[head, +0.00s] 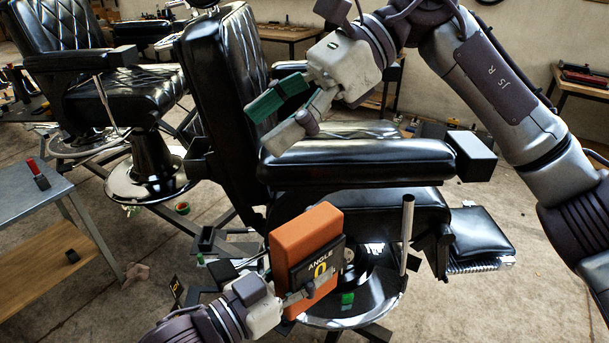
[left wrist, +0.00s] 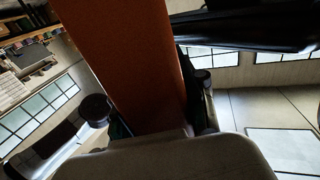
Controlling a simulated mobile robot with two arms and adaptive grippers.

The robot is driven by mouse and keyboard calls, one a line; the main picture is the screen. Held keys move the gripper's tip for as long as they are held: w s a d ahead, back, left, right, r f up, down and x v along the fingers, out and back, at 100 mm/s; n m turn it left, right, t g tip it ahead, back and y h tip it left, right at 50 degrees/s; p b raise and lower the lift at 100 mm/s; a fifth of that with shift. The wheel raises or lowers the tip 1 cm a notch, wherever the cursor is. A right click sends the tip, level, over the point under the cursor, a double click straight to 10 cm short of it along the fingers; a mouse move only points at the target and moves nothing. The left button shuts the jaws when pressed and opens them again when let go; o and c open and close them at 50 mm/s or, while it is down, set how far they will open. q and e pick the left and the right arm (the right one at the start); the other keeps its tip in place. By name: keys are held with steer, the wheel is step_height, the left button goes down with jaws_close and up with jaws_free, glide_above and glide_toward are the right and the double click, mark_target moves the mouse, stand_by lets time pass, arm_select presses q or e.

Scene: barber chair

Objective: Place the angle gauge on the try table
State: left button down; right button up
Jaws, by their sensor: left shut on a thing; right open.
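The angle gauge (head: 303,236) is an orange block with a black face reading "ANGLE 0". It stands nearly upright, slightly tilted, in front of the barber chair's base. My left gripper (head: 308,289) is shut on its lower part. In the left wrist view the orange body (left wrist: 130,60) rises between the fingers (left wrist: 150,112). My right gripper (head: 266,124), with green finger pads, is open and empty above the near armrest. A grey-topped table (head: 22,188) with a lower wooden shelf stands at the left edge; I cannot tell whether it is the try table.
The black barber chair (head: 222,85) fills the middle, its armrest (head: 355,160) above the gauge. A second chair (head: 85,85) stands back left. A red-and-black item (head: 38,175) lies on the grey-topped table. Small items litter the floor. Another table (head: 585,85) stands back right.

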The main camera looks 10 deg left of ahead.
mark_target(304, 246)
arm_select(q)
steer(key=shift+s+a, duration=0.1)
steer(key=shift+r, duration=0.1)
arm_select(e)
steer(key=d+f+n+t+h, duration=0.1)
steer(key=f+t+h, duration=0.1)
steer(key=h, duration=0.1)
steer(key=s+d+f+n+t+h, duration=0.1)
steer(key=f+t+h, duration=0.1)
steer(key=h, duration=0.1)
steer(key=d+f+n+t+h, duration=0.1)
steer(key=f+h, duration=0.1)
steer(key=h, duration=0.1)
steer(key=shift+s+d+f+n+t+h, duration=0.2)
steer(key=shift+f+n+t+h, duration=0.1)
steer(key=shift+f+t+h, duration=0.1)
steer(key=shift+w+d+f, duration=0.15)
steer(key=shift+d+f, duration=0.05)
steer(key=shift+f, duration=0.05)
step_height(304, 246, down, 12)
steer(key=shift+r, duration=0.25)
steer(key=c, duration=1.2)
arm_select(q)
steer(key=c, duration=0.6)
jaws_free()
arm_select(e)
jaws_close()
